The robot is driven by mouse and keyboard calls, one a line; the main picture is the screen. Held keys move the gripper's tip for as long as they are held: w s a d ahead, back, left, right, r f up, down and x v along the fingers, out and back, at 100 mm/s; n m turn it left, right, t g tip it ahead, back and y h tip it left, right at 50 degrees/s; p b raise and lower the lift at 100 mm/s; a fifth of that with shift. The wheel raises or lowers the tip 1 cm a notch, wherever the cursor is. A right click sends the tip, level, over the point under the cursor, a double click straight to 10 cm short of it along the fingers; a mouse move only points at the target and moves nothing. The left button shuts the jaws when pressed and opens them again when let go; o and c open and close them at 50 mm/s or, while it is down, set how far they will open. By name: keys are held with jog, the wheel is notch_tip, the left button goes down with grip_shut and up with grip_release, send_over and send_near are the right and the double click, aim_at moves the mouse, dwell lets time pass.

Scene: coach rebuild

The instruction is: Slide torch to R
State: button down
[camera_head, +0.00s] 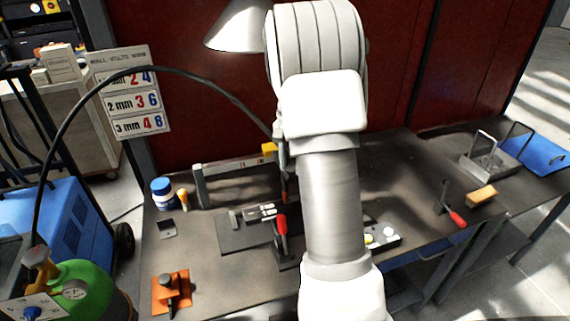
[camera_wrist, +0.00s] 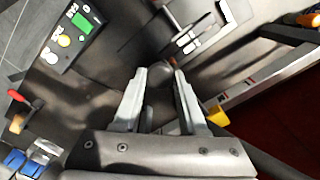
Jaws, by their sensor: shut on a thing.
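The torch (camera_wrist: 157,72) shows in the wrist view as a dark rounded piece between the fingertips of my gripper (camera_wrist: 160,80); the fingers are shut on it. In the head view a black cable arches from the left down to the torch (camera_head: 285,178), which hangs upright beside the rail, its tip low over the fixture. The rail (camera_head: 225,168) is a pale bar on posts, with a yellow block (camera_head: 269,148) on it near the torch. My arm hides the rail's right part and most of my gripper in the head view. I cannot make out an R mark.
A clamp fixture with a red handle (camera_head: 281,225) stands below the torch. A control box (camera_wrist: 72,38) with a green display lies to the right of it on the bench.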

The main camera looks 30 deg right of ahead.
jog(key=shift+c, duration=2.3)
grip_release()
notch_tip(320, 180, up, 18)
jog(key=shift+f+p, duration=0.25)
jog(key=shift+p, duration=0.05)
jog(key=shift+a, duration=0.1)
jog(key=s+a+r+n+t, duration=0.35)
jog(key=s+a+n, duration=0.25)
jog(key=s+a, duration=0.7)
jog(key=s+a+f+n+t, duration=0.2)
jog(key=s+a+f+n, duration=0.3)
jog(key=s+a, duration=0.3)
jog(key=s+f, duration=0.1)
jog(key=s, duration=0.2)
